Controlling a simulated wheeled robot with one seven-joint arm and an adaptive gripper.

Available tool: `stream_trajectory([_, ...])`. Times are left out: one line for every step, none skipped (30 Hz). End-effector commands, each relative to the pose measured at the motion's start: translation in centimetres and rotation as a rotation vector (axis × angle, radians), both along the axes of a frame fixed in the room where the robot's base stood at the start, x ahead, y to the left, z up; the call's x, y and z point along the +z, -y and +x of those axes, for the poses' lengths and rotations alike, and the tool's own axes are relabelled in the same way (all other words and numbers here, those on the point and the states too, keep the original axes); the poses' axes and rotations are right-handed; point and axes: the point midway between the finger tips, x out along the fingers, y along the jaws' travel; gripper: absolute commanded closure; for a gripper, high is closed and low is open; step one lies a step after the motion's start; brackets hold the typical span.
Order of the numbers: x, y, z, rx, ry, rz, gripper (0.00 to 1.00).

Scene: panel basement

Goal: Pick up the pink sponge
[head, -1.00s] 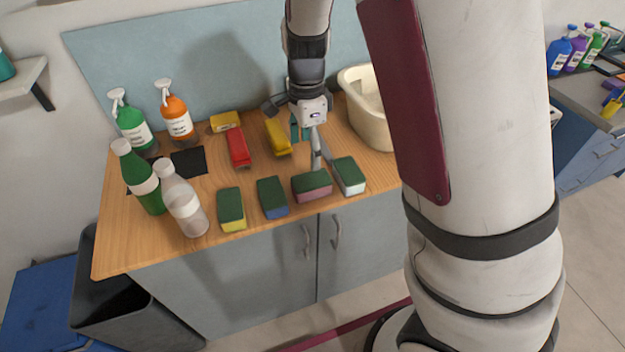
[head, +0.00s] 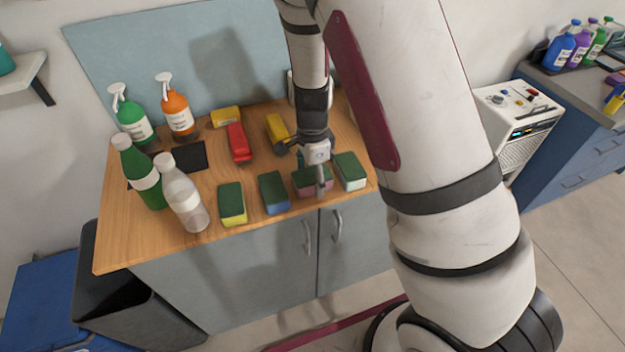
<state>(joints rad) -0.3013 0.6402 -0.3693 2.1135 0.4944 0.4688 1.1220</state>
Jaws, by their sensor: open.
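The pink sponge (head: 303,190), with a dark green top and pink lower part, lies at the front edge of the wooden counter. It is in a row between a blue-sided sponge (head: 274,193) and a white-sided sponge (head: 350,171). My gripper (head: 316,185) is open and points down at the pink sponge, with a finger in front of its right part. Part of the sponge is hidden by the gripper. I cannot tell whether the fingers touch it.
A yellow-sided sponge (head: 231,204) ends the row at left. A clear bottle (head: 181,193), green bottle (head: 141,174) and spray bottles (head: 179,117) stand on the left. Red (head: 238,144) and yellow (head: 277,129) items lie behind the sponges.

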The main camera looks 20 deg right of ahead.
Motion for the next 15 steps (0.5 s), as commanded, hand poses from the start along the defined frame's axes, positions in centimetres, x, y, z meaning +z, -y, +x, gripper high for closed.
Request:
stream_trajectory([-0.01,-0.02,0.00,0.000,0.000,0.000,0.30])
stream_trajectory([0.00,-0.02,0.00,0.000,0.000,0.000,0.30])
stream_trajectory([0.01,-0.02,0.00,0.000,0.000,0.000,0.30])
stream_trajectory([0.01,-0.03,0.00,0.000,0.000,0.000,0.30])
stream_trajectory([0.01,-0.03,0.00,0.000,0.000,0.000,0.30])
stream_trajectory([0.02,-0.03,0.00,0.000,0.000,0.000,0.39])
stream_trajectory([0.02,-0.03,0.00,0.000,0.000,0.000,0.45])
stream_trajectory([0.02,-0.03,0.00,0.000,0.000,0.000,0.51])
stream_trajectory([0.02,-0.03,-0.01,0.000,0.000,0.000,0.58])
stream_trajectory([0.02,-0.03,0.00,0.000,0.000,0.000,0.64])
stream_trajectory([0.02,-0.03,-0.01,0.000,0.000,0.000,0.64])
stream_trajectory([0.02,-0.03,-0.01,0.000,0.000,0.000,0.65])
stream_trajectory([0.02,-0.03,-0.01,0.000,0.000,0.000,0.65])
stream_trajectory([0.02,-0.03,-0.01,0.000,0.000,0.000,0.65])
stream_trajectory([0.02,-0.04,-0.01,0.000,-0.001,0.000,0.67])
